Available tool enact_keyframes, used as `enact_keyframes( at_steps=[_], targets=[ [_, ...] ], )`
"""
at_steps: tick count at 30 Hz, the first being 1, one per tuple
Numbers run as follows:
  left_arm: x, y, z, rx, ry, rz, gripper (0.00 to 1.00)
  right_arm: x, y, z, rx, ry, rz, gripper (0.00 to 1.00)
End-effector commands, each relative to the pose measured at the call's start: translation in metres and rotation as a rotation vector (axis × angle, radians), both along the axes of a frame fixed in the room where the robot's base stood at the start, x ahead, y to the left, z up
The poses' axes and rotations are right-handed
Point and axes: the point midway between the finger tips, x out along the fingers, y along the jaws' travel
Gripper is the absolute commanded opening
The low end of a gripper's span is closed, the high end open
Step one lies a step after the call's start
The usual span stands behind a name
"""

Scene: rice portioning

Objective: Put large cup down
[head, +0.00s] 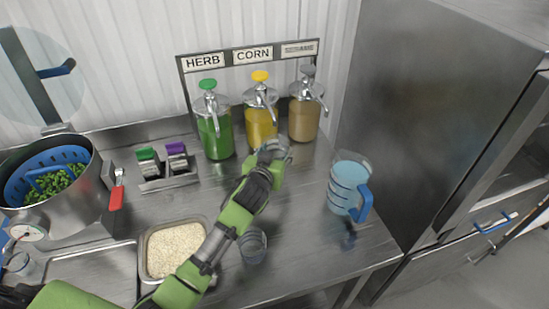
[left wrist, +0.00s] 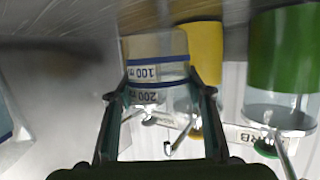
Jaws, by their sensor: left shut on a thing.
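A clear cup with blue markings (left wrist: 157,84), including 100 and 200, is between the fingers of my left gripper (left wrist: 158,98) in the left wrist view. The gripper is shut on it. In the head view the held cup (head: 273,150) is partly hidden by my left gripper (head: 268,168), in front of the yellow and brown dispensers. I cannot tell whether its base touches the counter. Another clear cup (head: 253,246) stands on the counter, right of my left forearm. My right gripper does not show.
Green (head: 215,130), yellow (head: 260,122) and brown (head: 304,120) pump dispensers stand at the back. A blue-handled jug (head: 347,184) is at right. A rice tray (head: 145,262) lies beneath my left arm, and a pot (head: 75,218) is at left. Bare counter (head: 305,205) lies left of the jug.

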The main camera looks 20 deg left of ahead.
Motion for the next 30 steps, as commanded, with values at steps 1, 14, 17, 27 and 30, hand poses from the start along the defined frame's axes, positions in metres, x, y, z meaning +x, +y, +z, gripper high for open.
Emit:
enact_keyframes(
  at_steps=[1, 14, 17, 27, 30],
  targets=[
    [0.002, 0.003, -0.003, 0.002, 0.001, 0.001, 0.26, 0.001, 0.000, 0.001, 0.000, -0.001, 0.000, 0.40],
    [0.003, 0.003, -0.037, 0.001, 0.001, 0.000, 0.26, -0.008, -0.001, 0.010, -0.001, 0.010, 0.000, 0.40],
    [0.002, 0.003, -0.037, 0.001, 0.002, 0.000, 0.60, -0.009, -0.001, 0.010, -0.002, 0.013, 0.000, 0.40],
    [0.002, 0.003, -0.036, 0.001, 0.001, 0.000, 0.64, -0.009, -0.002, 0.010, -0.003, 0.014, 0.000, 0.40],
    [-0.001, 0.003, -0.036, 0.000, 0.001, 0.000, 0.64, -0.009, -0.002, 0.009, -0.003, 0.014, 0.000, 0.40]
  ],
)
